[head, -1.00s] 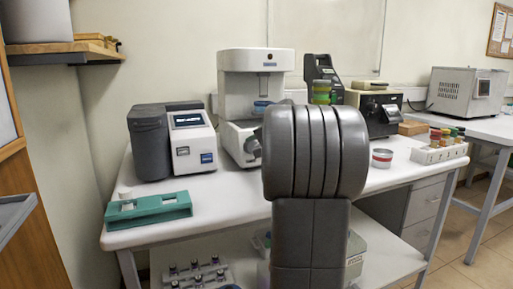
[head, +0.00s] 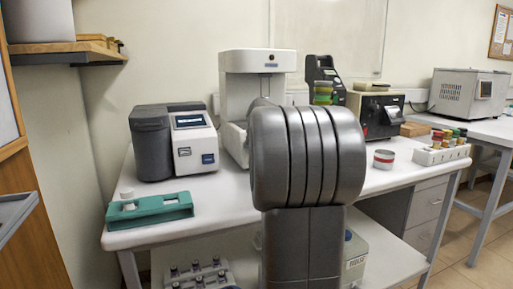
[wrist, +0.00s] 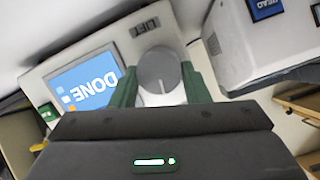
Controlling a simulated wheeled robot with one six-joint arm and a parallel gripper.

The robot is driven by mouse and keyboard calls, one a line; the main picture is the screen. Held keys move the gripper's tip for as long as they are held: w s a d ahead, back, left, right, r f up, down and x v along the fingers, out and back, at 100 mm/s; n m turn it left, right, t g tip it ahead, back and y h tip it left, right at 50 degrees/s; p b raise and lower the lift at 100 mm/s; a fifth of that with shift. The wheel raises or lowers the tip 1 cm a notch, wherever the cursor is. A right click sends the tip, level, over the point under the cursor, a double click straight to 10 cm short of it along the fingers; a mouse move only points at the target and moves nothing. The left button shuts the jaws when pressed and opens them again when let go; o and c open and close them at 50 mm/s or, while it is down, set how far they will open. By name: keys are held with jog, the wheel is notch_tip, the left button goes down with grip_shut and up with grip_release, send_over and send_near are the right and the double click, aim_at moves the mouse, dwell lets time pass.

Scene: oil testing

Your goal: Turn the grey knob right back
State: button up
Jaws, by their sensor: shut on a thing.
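The round grey knob (wrist: 158,68) shows in the wrist view, on a white panel beside a label reading LIFT. A pale line on its face points down in the picture, toward my gripper's body. My gripper (wrist: 162,82) has its two green fingers on either side of the knob and is shut on it. A blue screen (wrist: 85,82) beside the knob reads DONE, upside down in this view. In the head view, my arm hides the knob, my gripper and part of the tall white instrument (head: 270,65).
A grey-and-white analyser (head: 193,145) and a green tray (head: 150,210) stand on the left of the white table (head: 225,200). A red-banded tin (head: 383,159), a black-fronted device (head: 375,112) and a rack of small bottles (head: 440,153) stand to the right.

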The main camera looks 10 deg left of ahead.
jog(key=shift+f+n, duration=0.15)
jog(key=shift+n, duration=0.25)
dwell(0.3)
jog(key=o, duration=1)
jog(key=shift+s, duration=0.1)
jog(key=p+v, duration=0.1)
jog(key=v, duration=1.2)
jog(key=shift+s+r+p, duration=0.3)
jog(key=shift+s+p, duration=0.05)
jog(key=shift+p, duration=0.05)
